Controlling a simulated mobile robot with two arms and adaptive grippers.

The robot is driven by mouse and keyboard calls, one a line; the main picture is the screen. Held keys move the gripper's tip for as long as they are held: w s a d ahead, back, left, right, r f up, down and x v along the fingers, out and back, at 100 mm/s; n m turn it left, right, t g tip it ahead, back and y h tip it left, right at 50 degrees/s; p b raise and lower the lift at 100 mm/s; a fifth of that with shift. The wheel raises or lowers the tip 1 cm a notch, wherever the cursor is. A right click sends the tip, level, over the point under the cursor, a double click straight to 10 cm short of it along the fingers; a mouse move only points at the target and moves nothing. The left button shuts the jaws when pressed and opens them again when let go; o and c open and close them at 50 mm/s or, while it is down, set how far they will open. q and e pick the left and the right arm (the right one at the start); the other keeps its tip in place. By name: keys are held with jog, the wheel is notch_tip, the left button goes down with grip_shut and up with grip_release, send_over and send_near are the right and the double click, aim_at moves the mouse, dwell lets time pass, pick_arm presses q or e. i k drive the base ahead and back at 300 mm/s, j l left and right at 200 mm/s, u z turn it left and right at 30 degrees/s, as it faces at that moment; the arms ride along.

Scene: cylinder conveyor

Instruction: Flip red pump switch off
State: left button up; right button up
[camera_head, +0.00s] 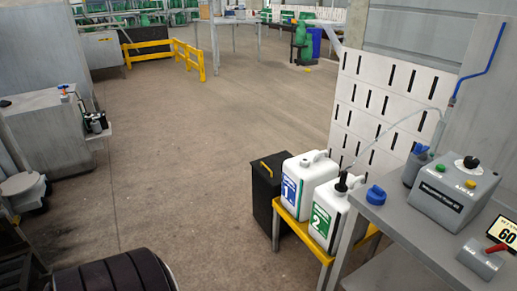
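The red pump switch (496,248) is a red lever on a small grey box (481,262) at the lower right. The box sits on a grey table (405,228). The lever lies tilted, with its tip toward the right and slightly up in the picture. A larger grey control box (446,205) with a black knob, a green button and a yellow button stands behind it. A display reading 60 (506,235) is beside the switch, cut by the right edge. Neither of my grippers is in view.
White canisters 1 (299,170) and 2 (331,196) stand on a yellow-edged stand (306,238) left of the table. A blue cap (376,195) and a grey bottle (415,168) are on the table. A slotted white panel (380,85) rises behind. The floor at centre is clear.

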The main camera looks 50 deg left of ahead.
aim_at(499, 247)
jog(key=k+j+u, duration=0.1)
jog(key=j+u, duration=0.25)
jog(key=j, duration=0.45)
jog(key=j+u, duration=0.35)
jog(key=j, duration=0.45)
